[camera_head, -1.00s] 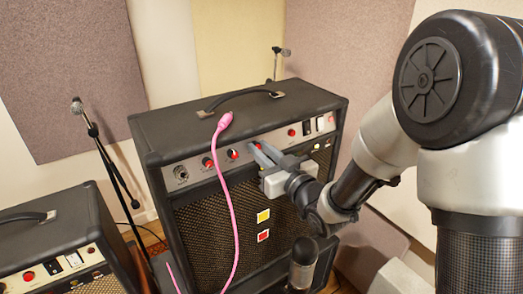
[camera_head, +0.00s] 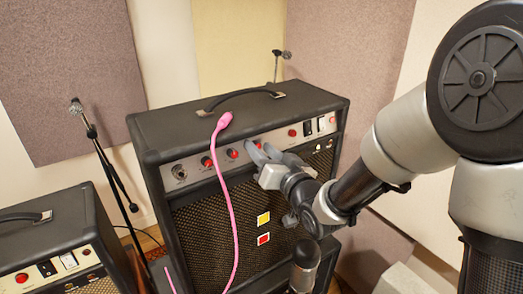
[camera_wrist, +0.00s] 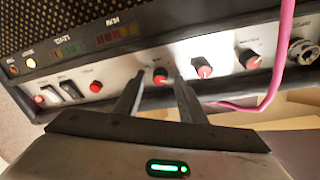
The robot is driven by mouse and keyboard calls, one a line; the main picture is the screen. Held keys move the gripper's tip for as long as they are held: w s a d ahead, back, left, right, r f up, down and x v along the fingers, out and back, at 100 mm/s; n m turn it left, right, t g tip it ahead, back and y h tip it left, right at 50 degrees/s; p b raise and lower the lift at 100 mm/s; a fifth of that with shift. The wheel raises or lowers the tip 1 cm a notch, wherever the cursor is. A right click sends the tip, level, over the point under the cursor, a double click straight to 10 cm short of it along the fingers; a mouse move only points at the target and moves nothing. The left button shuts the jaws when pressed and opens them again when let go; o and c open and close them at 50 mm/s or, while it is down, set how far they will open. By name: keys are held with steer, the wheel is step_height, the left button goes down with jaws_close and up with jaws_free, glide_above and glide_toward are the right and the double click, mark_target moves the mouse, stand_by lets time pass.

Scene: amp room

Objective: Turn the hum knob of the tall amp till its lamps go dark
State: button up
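The tall amp (camera_head: 250,105) stands upright in the middle of the head view, with a light control panel along its upper front. My gripper (camera_head: 258,152) is at this panel. In the wrist view my gripper (camera_wrist: 159,78) has its two fingers apart, one on each side of a red-capped knob (camera_wrist: 160,76). Gaps show between knob and fingers; contact is unclear. More red-capped knobs, a middle one (camera_wrist: 204,68) and a farther one (camera_wrist: 249,58), sit to the right. Two small lamps, one amber (camera_wrist: 13,68) and one pale yellow (camera_wrist: 30,62), look lit. The knob's label is unreadable.
A pink cable (camera_head: 228,185) hangs down the amp's front, left of my gripper. A smaller amp (camera_head: 50,235) stands at lower left. A microphone (camera_head: 304,262) stands in front of the tall amp, below my arm. A microphone stand (camera_head: 105,160) is at the left.

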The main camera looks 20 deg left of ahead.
steer(key=b+v, duration=0.7)
steer(key=v, duration=0.2)
steer(key=shift+s+f+b, duration=0.15)
steer(key=shift+f+b, duration=0.15)
steer(key=shift+b, duration=0.05)
steer(key=b+v, duration=0.8)
steer(key=b, duration=0.1)
steer(key=shift+d+r, duration=0.2)
steer(key=shift+r, duration=0.2)
